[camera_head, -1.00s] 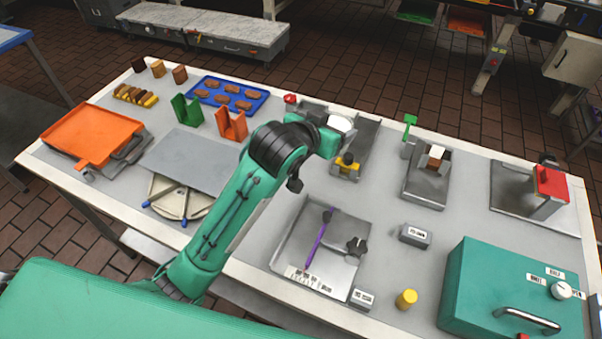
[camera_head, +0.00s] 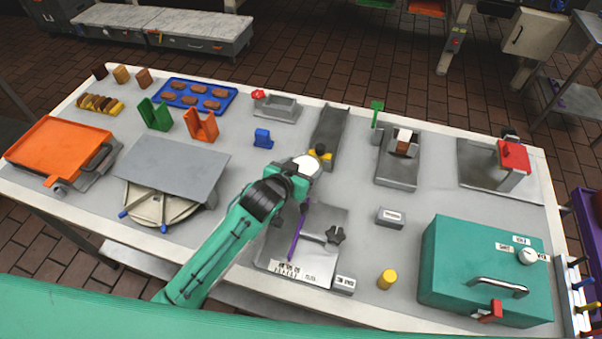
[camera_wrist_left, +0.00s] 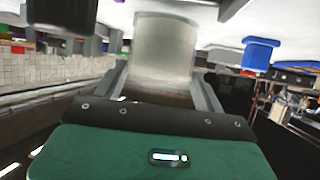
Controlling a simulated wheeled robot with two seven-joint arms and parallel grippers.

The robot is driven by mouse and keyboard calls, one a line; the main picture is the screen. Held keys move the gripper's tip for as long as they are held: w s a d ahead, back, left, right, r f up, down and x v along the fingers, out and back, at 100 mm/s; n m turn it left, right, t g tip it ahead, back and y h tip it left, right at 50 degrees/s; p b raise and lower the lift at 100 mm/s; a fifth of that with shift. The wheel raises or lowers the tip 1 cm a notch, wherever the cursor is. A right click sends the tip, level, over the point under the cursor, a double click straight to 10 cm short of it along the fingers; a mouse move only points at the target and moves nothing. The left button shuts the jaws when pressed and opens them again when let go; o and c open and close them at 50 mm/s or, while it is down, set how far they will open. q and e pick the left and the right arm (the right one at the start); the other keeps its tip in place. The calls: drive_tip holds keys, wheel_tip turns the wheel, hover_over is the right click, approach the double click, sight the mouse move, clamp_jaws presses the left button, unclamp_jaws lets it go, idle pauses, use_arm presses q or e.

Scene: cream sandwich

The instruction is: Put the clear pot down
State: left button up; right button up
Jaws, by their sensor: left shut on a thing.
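The clear pot is a pale, see-through cylinder (camera_wrist_left: 165,45) in the left wrist view, upright between my fingers. In the head view its whitish top (camera_head: 306,165) shows at the end of my left arm, over the middle of the table. My left gripper (camera_wrist_left: 162,88) is shut on it; in the head view the gripper (camera_head: 303,178) is mostly hidden by my own wrist. I cannot tell the gap between pot and table. My right gripper is in neither view.
A metal plate with a purple stick (camera_head: 299,232) lies just in front of the gripper. A grey ramp (camera_head: 330,135) stands behind it. A small blue block (camera_head: 263,139) stands behind left, a grey labelled block (camera_head: 390,217) to the right. The table between is clear.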

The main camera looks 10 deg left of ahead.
sight(306, 171)
use_arm(q)
drive_tip(key=shift+f, duration=1.45)
drive_tip(key=shift+f, duration=0.15)
drive_tip(key=o, duration=1.2)
drive_tip(key=shift+o, duration=0.2)
